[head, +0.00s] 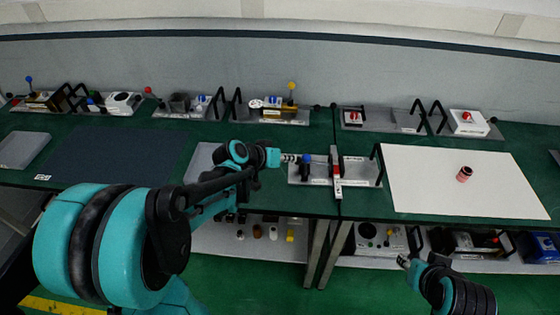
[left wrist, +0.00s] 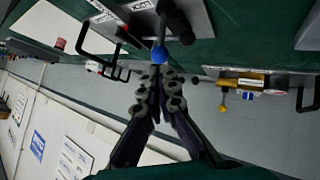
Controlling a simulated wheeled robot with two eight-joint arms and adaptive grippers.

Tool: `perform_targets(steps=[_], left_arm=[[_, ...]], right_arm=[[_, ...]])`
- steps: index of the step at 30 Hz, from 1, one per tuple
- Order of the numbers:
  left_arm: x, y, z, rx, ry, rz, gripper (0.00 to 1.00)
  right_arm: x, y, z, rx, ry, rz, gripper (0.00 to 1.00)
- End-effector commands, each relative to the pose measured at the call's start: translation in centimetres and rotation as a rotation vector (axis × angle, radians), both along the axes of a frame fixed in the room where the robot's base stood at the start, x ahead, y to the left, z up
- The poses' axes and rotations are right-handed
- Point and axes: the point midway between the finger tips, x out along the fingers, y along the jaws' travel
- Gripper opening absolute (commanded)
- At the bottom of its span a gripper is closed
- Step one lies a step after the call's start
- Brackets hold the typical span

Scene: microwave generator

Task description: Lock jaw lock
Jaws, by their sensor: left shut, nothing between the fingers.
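My left gripper (head: 292,158) is shut and empty, just left of the knob. In the left wrist view, the blue knob (left wrist: 158,54) shows just beyond the fingertips of the left gripper (left wrist: 159,72); contact is unclear. My right gripper (head: 403,262) is low, in front of the bench, its fingers unclear.
A white board (head: 440,195) with a red cylinder (head: 464,174) lies at the right. A dark mat (head: 110,155) lies at the left. Several fixtures, one with a yellow knob (head: 291,86), line the back. A shelf (head: 205,240) holds small parts below.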

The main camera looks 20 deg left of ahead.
Motion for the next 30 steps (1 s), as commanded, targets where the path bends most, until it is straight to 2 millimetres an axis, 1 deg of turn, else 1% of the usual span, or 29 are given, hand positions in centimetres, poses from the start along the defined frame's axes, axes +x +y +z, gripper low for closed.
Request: perform_targets(steps=[1, 3, 9, 15, 24, 26, 30], left_arm=[[0.9, -0.4, -0.9, 0.001, -0.001, -0.004, 0.00], [1.8, -0.9, -1.7, 0.000, 0.001, -0.003, 0.00], [3.6, -1.7, -3.2, -0.001, 0.001, -0.001, 0.00], [4.2, -2.0, -3.6, 0.000, 0.001, 0.000, 0.00], [4.3, -2.0, -3.6, 0.000, 0.003, -0.001, 0.00], [4.6, -2.0, -3.6, -0.005, 0.017, 0.000, 0.00], [6.0, -1.9, -4.1, -0.023, 0.072, 0.000, 0.00]], right_arm=[[0.0, 0.0, -0.6, 0.000, 0.000, 0.000, 0.36], [0.0, 0.0, -1.0, 0.000, 0.000, 0.000, 0.36], [0.0, 0.0, -1.7, 0.000, 0.000, 0.000, 0.36], [0.0, 0.0, -1.9, 0.000, 0.000, 0.000, 0.36], [0.0, 0.0, -1.8, 0.000, 0.000, 0.000, 0.36], [0.0, 0.0, -1.8, 0.000, 0.000, 0.000, 0.36], [0.0, 0.0, -1.9, 0.000, 0.000, 0.000, 0.36]])
